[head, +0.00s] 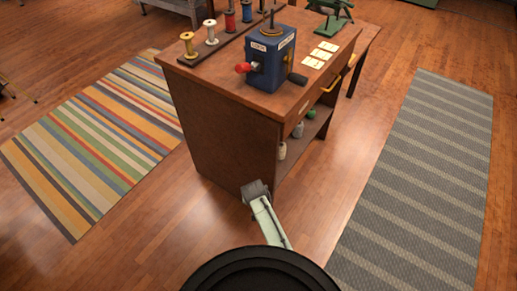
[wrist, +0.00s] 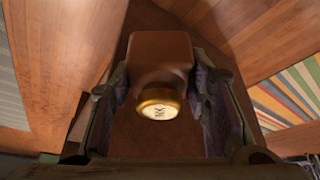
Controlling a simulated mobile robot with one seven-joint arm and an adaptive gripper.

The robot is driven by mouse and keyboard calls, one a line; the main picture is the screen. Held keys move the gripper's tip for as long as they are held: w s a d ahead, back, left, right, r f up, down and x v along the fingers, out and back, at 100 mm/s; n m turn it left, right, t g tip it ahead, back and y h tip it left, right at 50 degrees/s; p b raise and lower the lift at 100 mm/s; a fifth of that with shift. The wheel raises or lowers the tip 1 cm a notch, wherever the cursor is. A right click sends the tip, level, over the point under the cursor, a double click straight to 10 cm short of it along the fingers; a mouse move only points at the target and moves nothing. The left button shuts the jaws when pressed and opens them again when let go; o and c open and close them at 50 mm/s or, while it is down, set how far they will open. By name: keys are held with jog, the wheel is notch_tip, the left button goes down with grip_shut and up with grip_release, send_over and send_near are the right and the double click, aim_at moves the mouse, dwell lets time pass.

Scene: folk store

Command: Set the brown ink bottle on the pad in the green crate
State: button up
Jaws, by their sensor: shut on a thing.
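In the wrist view the brown ink bottle (wrist: 160,52) sits between the two fingers of my gripper (wrist: 155,88), which is shut on it. Its gold cap (wrist: 157,110) with dark lettering faces the camera. In the head view my arm reaches out low in front of the wooden cabinet; the bottle cannot be made out there. I cannot identify the green crate or its pad in either view.
The wooden cabinet (head: 225,130) carries thread spools (head: 211,33), a blue box with a crank (head: 270,62), white cards (head: 320,54) and a green stand (head: 330,12). Small bottles (head: 298,130) stand on its side shelf. A striped rug (head: 95,140) and a grey rug (head: 420,180) flank it.

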jog(key=w+a+r, duration=0.2)
jog(key=w+r, duration=0.5)
jog(key=w, duration=0.1)
jog(key=shift+w+a+r, duration=0.2)
jog(key=shift+a+r, duration=0.15)
jog(key=shift+a, duration=0.05)
